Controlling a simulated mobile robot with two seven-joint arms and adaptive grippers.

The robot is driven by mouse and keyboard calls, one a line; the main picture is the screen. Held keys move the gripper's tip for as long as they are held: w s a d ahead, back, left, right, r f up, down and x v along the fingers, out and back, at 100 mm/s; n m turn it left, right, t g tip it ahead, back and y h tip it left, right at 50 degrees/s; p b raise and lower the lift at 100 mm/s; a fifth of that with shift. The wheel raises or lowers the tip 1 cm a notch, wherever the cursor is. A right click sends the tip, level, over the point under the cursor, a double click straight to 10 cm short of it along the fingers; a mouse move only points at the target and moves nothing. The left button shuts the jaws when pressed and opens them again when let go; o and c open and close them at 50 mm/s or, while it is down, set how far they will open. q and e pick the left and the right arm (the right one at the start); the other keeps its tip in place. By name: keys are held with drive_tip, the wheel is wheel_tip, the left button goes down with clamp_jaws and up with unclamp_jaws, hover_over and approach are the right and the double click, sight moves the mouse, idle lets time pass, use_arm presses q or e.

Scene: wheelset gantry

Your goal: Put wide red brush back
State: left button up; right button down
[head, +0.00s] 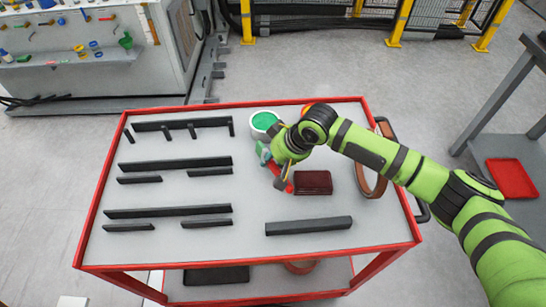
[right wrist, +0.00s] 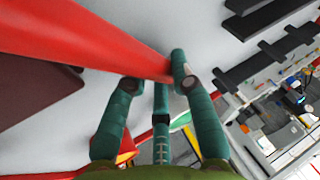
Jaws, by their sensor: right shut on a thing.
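The wide red brush shows in the head view as a small red piece (head: 288,186) beside my right gripper, over the middle of the red-rimmed cart top. In the right wrist view its red handle (right wrist: 85,32) runs large across the upper left, up to the fingertips. My right gripper (head: 276,172) is shut on it, and the fingers (right wrist: 160,82) meet at the handle's end. The brush's bristle end is not clear in either view. Whether the brush touches the cart top, I cannot tell. My left gripper is not in view.
A dark red block (head: 313,183) lies just right of the brush. A can with green inside (head: 264,121) stands behind. Several black bars (head: 175,163) line the cart's left side, and one (head: 308,226) lies at front. A brown ring (head: 369,180) is at right. A red tray (head: 512,178) is off the cart.

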drive_tip(key=c, duration=1.1)
unclamp_jaws()
drive_tip(key=shift+f, duration=0.1)
drive_tip(key=shift+o, duration=0.2)
drive_tip(key=b+v, duration=0.1)
drive_tip(key=v, duration=1.1)
